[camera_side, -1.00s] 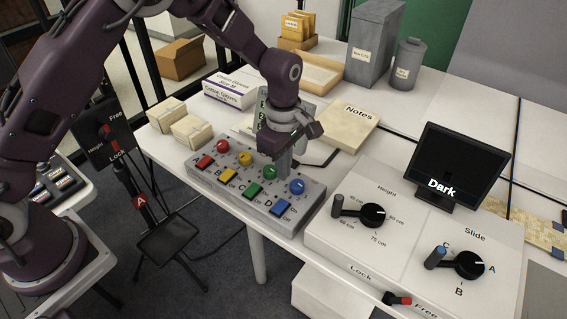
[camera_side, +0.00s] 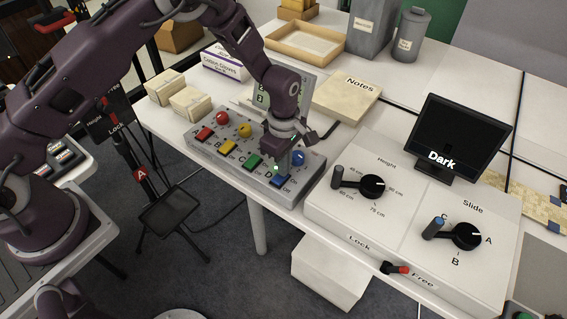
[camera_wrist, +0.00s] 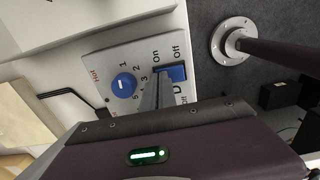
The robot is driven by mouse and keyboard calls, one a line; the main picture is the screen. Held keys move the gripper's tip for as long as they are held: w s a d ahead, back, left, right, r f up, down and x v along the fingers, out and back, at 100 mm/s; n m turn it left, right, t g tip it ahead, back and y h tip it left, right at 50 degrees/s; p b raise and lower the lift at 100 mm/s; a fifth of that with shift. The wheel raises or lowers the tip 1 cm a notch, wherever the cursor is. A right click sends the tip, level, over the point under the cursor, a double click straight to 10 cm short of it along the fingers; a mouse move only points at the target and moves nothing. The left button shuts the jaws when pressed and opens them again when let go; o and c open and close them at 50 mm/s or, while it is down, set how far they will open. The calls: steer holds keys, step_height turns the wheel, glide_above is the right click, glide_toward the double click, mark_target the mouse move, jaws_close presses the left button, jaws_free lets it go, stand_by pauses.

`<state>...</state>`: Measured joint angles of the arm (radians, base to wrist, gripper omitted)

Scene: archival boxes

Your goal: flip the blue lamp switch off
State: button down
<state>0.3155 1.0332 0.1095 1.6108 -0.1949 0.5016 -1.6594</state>
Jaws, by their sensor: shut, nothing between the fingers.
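The grey control panel (camera_side: 203,146) carries red, yellow, green and blue rocker switches, each with a round knob behind it. The blue lamp switch (camera_side: 285,181) is at the panel's right end, partly hidden by my gripper in the side view. In the wrist view the blue switch (camera_wrist: 177,73) sits between "On" and "Off" labels, beside the blue knob (camera_wrist: 124,84). My gripper (camera_side: 276,173) is shut and empty, pointing down at the blue switch. In the wrist view its fingers (camera_wrist: 160,88) overlap the switch's edge. I cannot tell whether they touch it or which way it is tipped.
The green switch (camera_side: 254,162) and blue knob (camera_side: 298,157) are close to my gripper. A white box with Height and Slide dials (camera_side: 372,187) stands to the right. A black screen (camera_side: 462,135) reads "Dark". A Notes box (camera_side: 350,97) lies behind the panel.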

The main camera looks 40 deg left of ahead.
mark_target(280, 177)
steer(key=shift+s+f, duration=0.1)
steer(key=shift+s, duration=0.05)
steer(key=shift+s+r, duration=0.3)
steer(key=shift+s, duration=0.35)
step_height(280, 177, up, 14)
stand_by(0.4)
steer(key=shift+w+f, duration=0.1)
steer(key=shift+w, duration=0.55)
